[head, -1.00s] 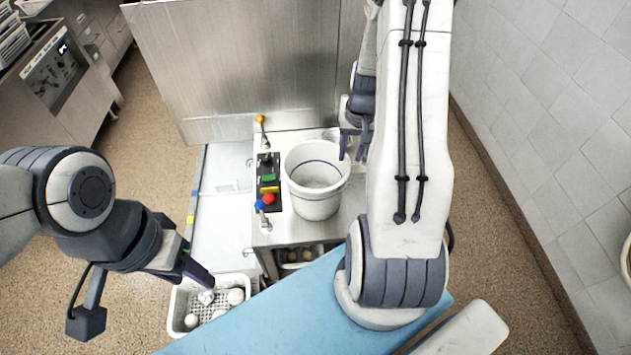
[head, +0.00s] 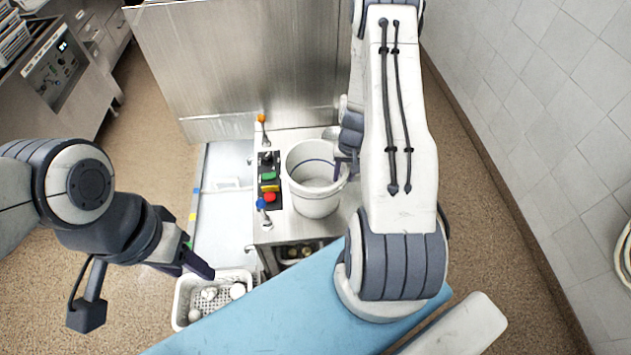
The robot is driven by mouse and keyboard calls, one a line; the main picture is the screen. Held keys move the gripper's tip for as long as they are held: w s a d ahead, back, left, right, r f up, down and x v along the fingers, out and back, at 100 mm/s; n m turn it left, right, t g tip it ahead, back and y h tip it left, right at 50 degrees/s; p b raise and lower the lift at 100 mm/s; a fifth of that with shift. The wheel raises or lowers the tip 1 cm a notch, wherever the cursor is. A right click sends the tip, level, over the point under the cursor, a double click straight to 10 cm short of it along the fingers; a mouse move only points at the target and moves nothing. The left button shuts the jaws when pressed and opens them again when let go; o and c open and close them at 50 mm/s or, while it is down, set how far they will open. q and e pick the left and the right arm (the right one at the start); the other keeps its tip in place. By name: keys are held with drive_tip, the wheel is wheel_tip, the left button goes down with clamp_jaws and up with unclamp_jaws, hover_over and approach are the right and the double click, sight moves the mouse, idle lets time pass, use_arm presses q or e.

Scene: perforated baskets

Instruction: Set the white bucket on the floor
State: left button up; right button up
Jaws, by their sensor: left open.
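The white bucket (head: 314,200) stands upright on the metal counter (head: 345,222), right of a small control panel. My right gripper (head: 346,168) is at the bucket's right rim, with a dark finger overlapping the opening. The arm hides most of this gripper, so I cannot tell whether it is open or shut on the rim. My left gripper (head: 145,288) is open and empty at the lower left, with its fingers wide apart, away from the bucket. The brown speckled floor (head: 140,185) shows at the left and also along the right wall.
The control panel (head: 268,183) has coloured buttons, with an orange-topped and a blue-topped tap beside it. A white perforated basket (head: 182,300) holding several pale round items sits near my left gripper. A steel panel (head: 240,70) stands behind the counter. A tiled wall (head: 540,110) bounds the right.

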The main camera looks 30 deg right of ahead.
clamp_jaws()
idle(1.4)
